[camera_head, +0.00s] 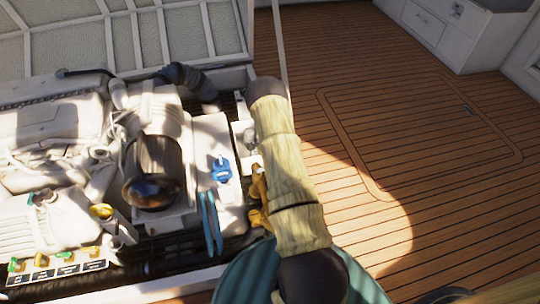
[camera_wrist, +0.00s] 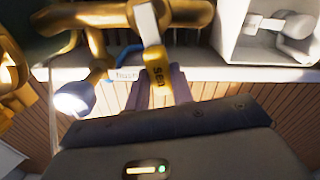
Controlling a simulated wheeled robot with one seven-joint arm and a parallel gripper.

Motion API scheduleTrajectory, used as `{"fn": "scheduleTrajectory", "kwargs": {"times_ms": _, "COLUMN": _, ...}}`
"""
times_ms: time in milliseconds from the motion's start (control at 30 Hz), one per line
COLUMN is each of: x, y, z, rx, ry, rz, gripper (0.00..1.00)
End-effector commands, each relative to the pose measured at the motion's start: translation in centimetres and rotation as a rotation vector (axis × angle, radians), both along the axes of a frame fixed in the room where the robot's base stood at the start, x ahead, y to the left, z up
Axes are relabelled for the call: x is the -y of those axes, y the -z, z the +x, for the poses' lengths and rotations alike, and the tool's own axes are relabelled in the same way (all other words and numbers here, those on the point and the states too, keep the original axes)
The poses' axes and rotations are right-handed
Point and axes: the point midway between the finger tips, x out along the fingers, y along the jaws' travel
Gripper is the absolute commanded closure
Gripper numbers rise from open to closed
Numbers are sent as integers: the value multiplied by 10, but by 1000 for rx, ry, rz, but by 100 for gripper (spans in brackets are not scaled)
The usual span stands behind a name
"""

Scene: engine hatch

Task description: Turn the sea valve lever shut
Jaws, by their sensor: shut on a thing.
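My gripper (camera_wrist: 160,90) is shut on the yellow end of the lever, with a finger on each side. In the head view brass fittings (camera_head: 259,190) show just left of my arm. My arm hides the lever and my gripper there.
A white engine (camera_head: 40,115) fills the open bay at the left. A label panel (camera_head: 58,270) holds several small valves. Wooden deck (camera_head: 370,85) is clear at the right.

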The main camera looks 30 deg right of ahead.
Motion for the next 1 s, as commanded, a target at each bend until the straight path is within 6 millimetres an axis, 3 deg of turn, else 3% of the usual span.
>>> {"fn": "scheduleTrajectory", "kwargs": {"times_ms": 400, "x": 1, "y": -1, "z": -15, "rx": -1, "ry": 227, "rz": -4, "gripper": 100}}
{"fn": "scheduleTrajectory", "kwargs": {"times_ms": 900, "x": 0, "y": 0, "z": -16, "rx": -2, "ry": 255, "rz": -4, "gripper": 100}}
{"fn": "scheduleTrajectory", "kwargs": {"times_ms": 933, "x": 0, "y": 0, "z": -17, "rx": -2, "ry": 255, "rz": -4, "gripper": 75}}
{"fn": "scheduleTrajectory", "kwargs": {"times_ms": 1000, "x": 0, "y": 0, "z": -16, "rx": -2, "ry": 254, "rz": -3, "gripper": 61}}
